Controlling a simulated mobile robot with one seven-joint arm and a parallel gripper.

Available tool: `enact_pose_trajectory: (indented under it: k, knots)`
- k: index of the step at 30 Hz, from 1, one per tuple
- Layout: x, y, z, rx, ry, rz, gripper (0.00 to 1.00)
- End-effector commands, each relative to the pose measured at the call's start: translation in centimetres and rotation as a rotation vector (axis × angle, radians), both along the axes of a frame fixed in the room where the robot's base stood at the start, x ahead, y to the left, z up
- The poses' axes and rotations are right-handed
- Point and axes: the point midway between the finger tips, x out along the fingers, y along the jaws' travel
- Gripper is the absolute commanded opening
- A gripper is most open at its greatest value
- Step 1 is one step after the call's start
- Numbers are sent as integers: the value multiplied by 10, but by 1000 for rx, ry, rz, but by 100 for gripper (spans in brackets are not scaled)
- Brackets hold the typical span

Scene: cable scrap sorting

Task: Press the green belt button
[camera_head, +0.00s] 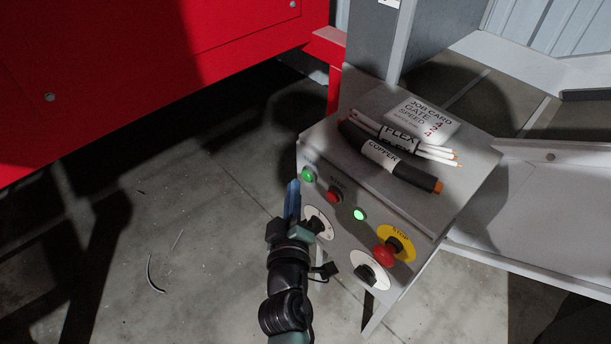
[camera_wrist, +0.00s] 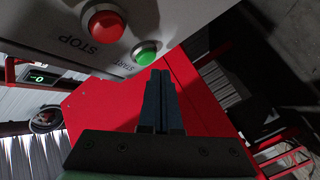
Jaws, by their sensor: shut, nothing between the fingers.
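The green belt button (camera_head: 307,175) is at the upper left of the control box's front panel. In the wrist view, the green button (camera_wrist: 146,53) is labelled START and sits just above and left of my fingertips. My gripper (camera_head: 293,184) is shut and empty, its blue-lit fingers close beside the green button. In the wrist view, my gripper (camera_wrist: 161,74) shows two dark fingers pressed together. I cannot tell whether the tips touch the button. Its face is not covered in either view.
A red button (camera_head: 334,196), labelled STOP in the wrist view, is beside the green one. A lit green lamp (camera_head: 360,214), a red stop knob (camera_head: 383,256) and dials share the panel. Cables (camera_head: 395,167) and a job card (camera_head: 430,117) lie on top. A red machine (camera_head: 130,70) stands left.

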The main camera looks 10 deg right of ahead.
Motion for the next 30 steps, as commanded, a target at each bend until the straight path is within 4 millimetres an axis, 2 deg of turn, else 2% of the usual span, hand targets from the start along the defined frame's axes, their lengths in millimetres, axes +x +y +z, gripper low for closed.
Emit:
enact_pose_trajectory:
  k: [14,30]
  knots:
    - [-26,37,-3,0,0,3,0]
    - [-28,39,0,0,0,1,0]
